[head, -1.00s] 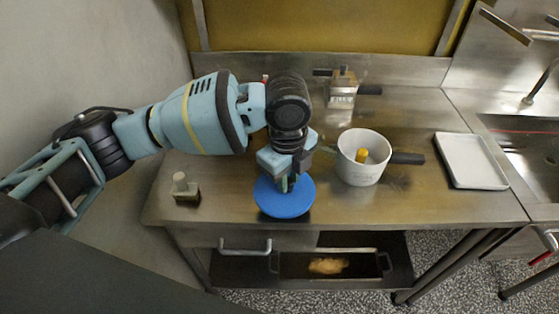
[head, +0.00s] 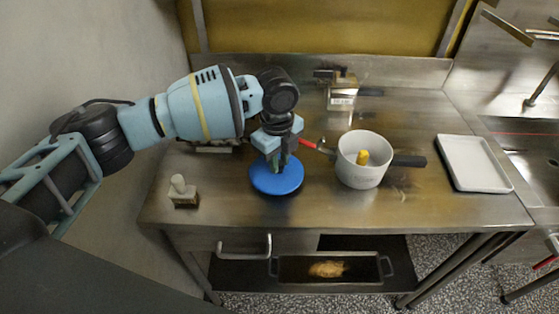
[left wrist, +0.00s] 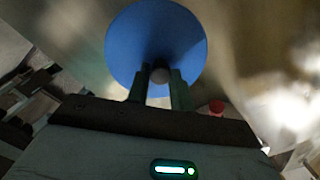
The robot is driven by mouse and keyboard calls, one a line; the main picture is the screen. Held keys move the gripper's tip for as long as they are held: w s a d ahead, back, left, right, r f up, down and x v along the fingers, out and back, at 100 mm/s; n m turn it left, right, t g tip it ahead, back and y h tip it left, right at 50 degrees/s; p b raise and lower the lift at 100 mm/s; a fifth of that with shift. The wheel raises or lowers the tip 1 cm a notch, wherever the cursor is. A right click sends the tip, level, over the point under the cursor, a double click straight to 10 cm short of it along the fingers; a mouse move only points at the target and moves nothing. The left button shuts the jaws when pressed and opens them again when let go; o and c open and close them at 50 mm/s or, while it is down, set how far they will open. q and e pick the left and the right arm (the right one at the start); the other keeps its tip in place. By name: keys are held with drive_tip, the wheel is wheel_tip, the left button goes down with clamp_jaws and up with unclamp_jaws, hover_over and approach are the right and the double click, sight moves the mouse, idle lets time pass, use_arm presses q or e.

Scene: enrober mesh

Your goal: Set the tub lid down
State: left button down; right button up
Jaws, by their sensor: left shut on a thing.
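The tub lid (head: 277,180) is a round blue disc, level, over the front part of the steel counter. My left gripper (head: 275,163) points down and is shut on this knob. I cannot tell whether the lid touches the counter or hangs just above it. My right gripper is not in view.
A white pot (head: 362,172) with a dark handle and a yellow piece inside stands right of the lid. A red-ended tool (head: 308,144) lies between them. A small stamp-like block (head: 182,190) stands left.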

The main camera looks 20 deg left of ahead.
use_arm(q)
drive_tip(key=shift+f, duration=0.4)
drive_tip(key=shift+f, duration=0.1)
drive_tip(key=c, duration=1.2)
unclamp_jaws()
drive_tip(key=shift+c, duration=0.2)
wheel_tip(320, 180, up, 12)
drive_tip(key=shift+s, duration=0.3)
drive_tip(key=shift+a, duration=0.1)
